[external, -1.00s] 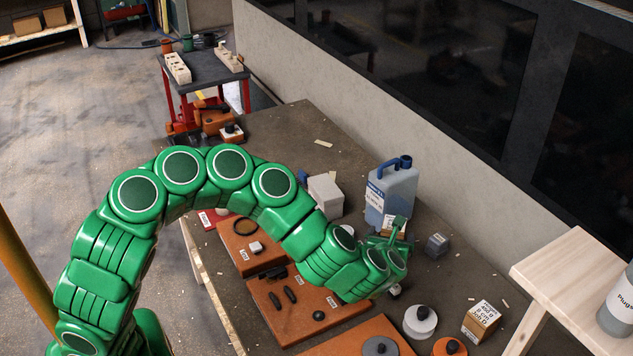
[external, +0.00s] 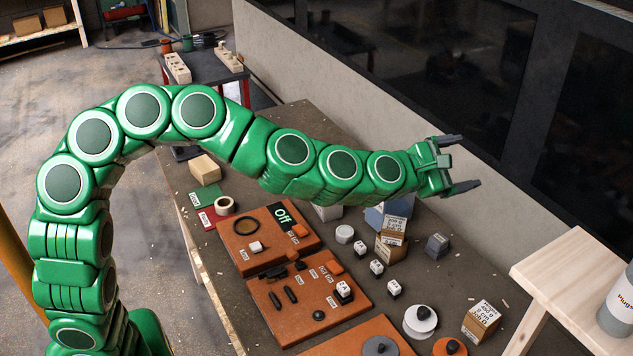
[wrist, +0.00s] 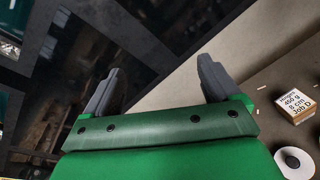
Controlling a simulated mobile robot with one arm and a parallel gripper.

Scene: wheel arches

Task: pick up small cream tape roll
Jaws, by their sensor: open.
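The small cream tape roll (external: 225,205) lies on the left part of the workbench, at the edge of a red mat and beside a green one. It is a ring with an open centre. My gripper (external: 470,163) is raised over the far side of the bench near the wall, well to the right of the roll. Its grey fingers are spread apart with nothing between them. In the wrist view my gripper (wrist: 158,88) also shows open and empty, facing the dark windows and the wall. The roll does not show in the wrist view.
Orange boards (external: 258,262) with small parts cover the front of the workbench. Several labelled blocks and a cardboard box (external: 481,319) stand behind and right of them. A cardboard block (external: 205,168) stands near the roll. A pale wooden shelf (external: 570,270) juts in at right.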

